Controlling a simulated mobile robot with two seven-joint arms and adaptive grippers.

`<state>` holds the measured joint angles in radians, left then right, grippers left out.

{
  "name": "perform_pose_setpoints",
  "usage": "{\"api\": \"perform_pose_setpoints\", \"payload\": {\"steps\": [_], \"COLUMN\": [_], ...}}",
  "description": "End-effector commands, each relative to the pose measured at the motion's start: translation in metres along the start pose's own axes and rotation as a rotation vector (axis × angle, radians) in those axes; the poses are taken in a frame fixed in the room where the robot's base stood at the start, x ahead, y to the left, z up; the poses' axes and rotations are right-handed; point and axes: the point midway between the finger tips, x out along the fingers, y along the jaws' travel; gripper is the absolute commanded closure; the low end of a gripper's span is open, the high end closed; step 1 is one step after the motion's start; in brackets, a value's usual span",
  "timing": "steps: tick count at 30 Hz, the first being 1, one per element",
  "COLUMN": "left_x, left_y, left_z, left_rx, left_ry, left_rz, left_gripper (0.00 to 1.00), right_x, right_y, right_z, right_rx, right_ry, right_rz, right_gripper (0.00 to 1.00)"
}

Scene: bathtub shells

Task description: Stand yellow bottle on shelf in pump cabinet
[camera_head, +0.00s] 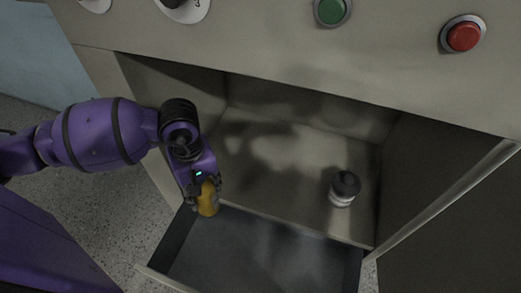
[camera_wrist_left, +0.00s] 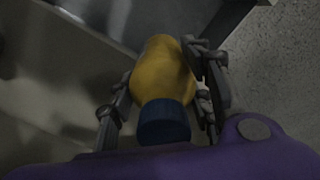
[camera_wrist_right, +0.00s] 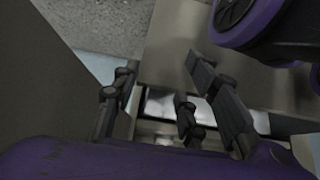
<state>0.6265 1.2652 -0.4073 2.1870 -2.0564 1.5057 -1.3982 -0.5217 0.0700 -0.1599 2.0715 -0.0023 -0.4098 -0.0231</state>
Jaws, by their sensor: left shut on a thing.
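The yellow bottle (camera_head: 208,199) is in my left gripper (camera_head: 207,187), at the left front of the open pump cabinet. In the left wrist view the bottle (camera_wrist_left: 163,70) has a dark blue cap towards my palm, and the fingers of my left gripper (camera_wrist_left: 165,88) are on both sides of it. The cabinet shelf (camera_head: 285,165) is a bare metal surface, with the bottle near its front left edge. Whether the bottle touches anything below is unclear. My right gripper (camera_wrist_right: 155,100) shows in the right wrist view with its fingers apart and nothing between them; it is outside the head view.
A dark-lidded jar (camera_head: 343,190) stands on the right of the shelf. An open drawer (camera_head: 262,255) juts out below the shelf front. An open door (camera_head: 450,215) stands at the right. Green (camera_head: 331,10) and red (camera_head: 464,36) buttons are above. The middle of the shelf is clear.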

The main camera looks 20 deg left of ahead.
Motion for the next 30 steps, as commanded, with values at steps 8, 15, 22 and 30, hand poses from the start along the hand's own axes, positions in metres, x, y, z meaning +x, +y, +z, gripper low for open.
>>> {"api": "perform_pose_setpoints", "payload": {"steps": [8,15,22,30], "left_x": [-0.002,-0.002,-0.002,0.026], "left_y": [0.049,0.094,0.132,0.139], "left_z": [-0.045,-0.089,-0.126,-0.134], "left_rx": [-0.003,-0.002,-0.002,0.001], "left_ry": [0.001,0.0,0.0,-0.001], "left_rz": [0.008,0.007,0.007,0.002], "left_gripper": [1.0,1.0,1.0,1.0], "right_x": [-0.004,-0.004,-0.004,-0.004], "right_y": [0.0,0.001,0.001,0.002], "right_z": [-0.003,-0.007,-0.006,-0.006], "right_rx": [0.002,0.001,0.001,-0.001], "right_ry": [0.004,0.011,0.01,0.008], "right_rz": [0.001,0.002,0.003,0.003], "right_gripper": [0.6,0.6,0.6,0.6]}}
